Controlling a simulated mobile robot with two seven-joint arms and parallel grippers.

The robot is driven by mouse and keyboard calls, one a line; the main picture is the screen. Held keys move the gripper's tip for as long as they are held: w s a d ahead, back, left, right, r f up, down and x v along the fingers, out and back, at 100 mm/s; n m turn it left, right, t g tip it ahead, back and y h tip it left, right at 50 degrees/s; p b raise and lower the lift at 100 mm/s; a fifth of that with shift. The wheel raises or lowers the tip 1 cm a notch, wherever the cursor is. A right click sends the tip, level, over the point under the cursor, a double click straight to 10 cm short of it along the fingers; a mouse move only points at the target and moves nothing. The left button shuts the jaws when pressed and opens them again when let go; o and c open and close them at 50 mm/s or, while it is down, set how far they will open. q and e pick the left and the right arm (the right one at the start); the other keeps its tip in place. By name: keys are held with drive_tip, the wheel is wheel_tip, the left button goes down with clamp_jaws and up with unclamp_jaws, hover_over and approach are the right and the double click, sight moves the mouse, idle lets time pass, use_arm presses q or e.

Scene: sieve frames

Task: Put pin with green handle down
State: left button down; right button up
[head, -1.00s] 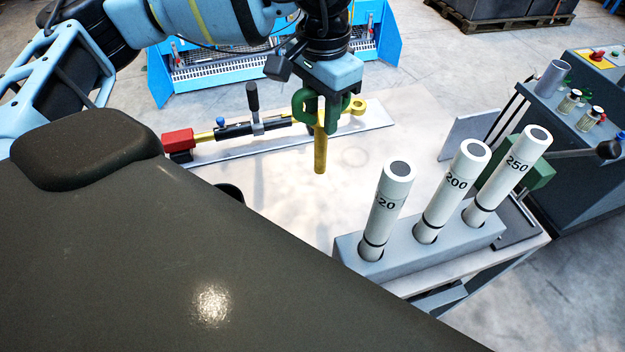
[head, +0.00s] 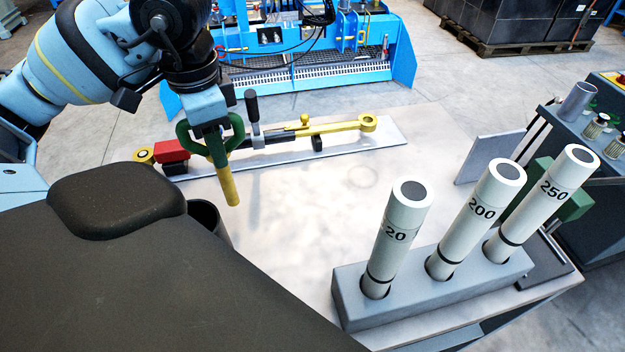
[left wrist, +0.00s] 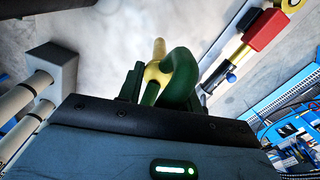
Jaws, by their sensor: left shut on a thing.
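The pin (head: 229,186) has a green looped handle and a yellow shaft. My left gripper (head: 210,128) is shut on the green handle, and the shaft points down above the table, tilted slightly. In the left wrist view the green handle (left wrist: 182,75) sits between the fingers, with the yellow shaft beyond it. The pin's tip appears clear of the white table top (head: 290,220). My right gripper is not in view.
A cylinder assembly with a yellow rod (head: 335,127) and red block lies along the table's back. A dark cup (head: 207,217) stands close to the pin. A grey rack (head: 430,290) holds three white tubes at the right. The table's middle is clear.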

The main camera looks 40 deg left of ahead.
use_arm(q)
drive_tip(key=w+d+f+p, duration=0.1)
drive_tip(key=w+d+p, duration=0.3)
drive_tip(key=d, duration=0.9)
drive_tip(key=w, duration=0.3)
drive_tip(key=shift+d+f, duration=0.15)
drive_tip(key=shift+d, duration=0.1)
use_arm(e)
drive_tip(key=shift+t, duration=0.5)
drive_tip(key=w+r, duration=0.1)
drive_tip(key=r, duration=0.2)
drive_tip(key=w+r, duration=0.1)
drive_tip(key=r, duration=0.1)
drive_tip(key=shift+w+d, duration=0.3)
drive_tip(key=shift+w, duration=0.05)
use_arm(q)
drive_tip(key=shift+d, duration=0.15)
drive_tip(key=f, duration=0.3)
drive_tip(key=shift+w+d+f+p, duration=0.2)
drive_tip(key=shift+d+f+p, duration=0.1)
drive_tip(key=shift+p, duration=0.1)
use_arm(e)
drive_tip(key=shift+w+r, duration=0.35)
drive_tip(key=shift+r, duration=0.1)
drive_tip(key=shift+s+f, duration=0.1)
